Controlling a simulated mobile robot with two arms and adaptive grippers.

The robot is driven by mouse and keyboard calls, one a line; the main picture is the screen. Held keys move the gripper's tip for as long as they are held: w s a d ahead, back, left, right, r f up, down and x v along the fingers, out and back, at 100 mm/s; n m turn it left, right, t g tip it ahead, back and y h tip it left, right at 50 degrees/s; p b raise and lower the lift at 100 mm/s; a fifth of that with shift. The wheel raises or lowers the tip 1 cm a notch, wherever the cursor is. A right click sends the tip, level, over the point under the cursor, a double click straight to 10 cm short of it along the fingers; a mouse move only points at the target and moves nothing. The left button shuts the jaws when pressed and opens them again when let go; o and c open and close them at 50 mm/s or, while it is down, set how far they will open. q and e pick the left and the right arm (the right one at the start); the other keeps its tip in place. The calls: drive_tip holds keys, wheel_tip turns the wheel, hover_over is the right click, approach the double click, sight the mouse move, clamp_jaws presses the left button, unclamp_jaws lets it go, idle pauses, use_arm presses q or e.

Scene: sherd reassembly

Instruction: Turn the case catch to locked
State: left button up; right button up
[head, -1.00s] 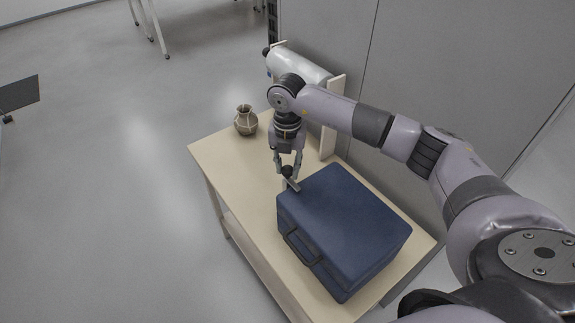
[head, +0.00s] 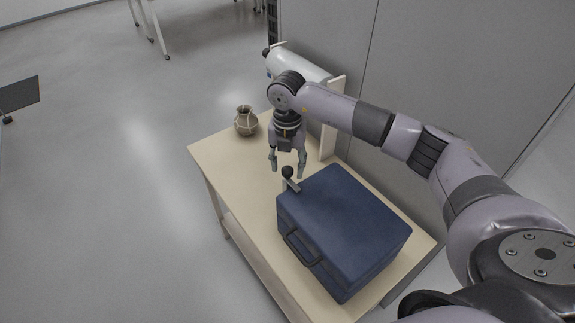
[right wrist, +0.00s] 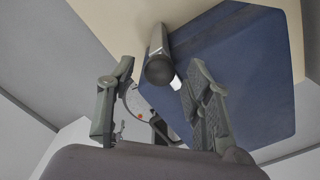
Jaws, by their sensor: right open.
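The blue case (head: 345,225) lies closed on the table, its dark handle (head: 301,247) on the front-left side. The catch is a grey lever with a dark round knob (head: 288,172) at the case's far-left corner. My right gripper (head: 287,172) is open and empty, its fingers apart around and just above the knob. In the right wrist view the knob (right wrist: 159,69) shows between the open fingers (right wrist: 152,85), with the case (right wrist: 240,75) behind it. I see no contact between fingers and knob. No marking of the catch's locked position is legible. My left gripper is not seen.
A ribbed brown vase (head: 246,121) stands at the table's far-left corner. A white roll (head: 300,68) on upright end boards stands at the back by the grey wall. The table (head: 235,160) is bare left of the case.

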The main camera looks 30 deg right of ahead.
sight(287, 169)
wheel_tip(287, 169, up, 11)
drive_tip(key=shift+r, duration=0.15)
idle(0.6)
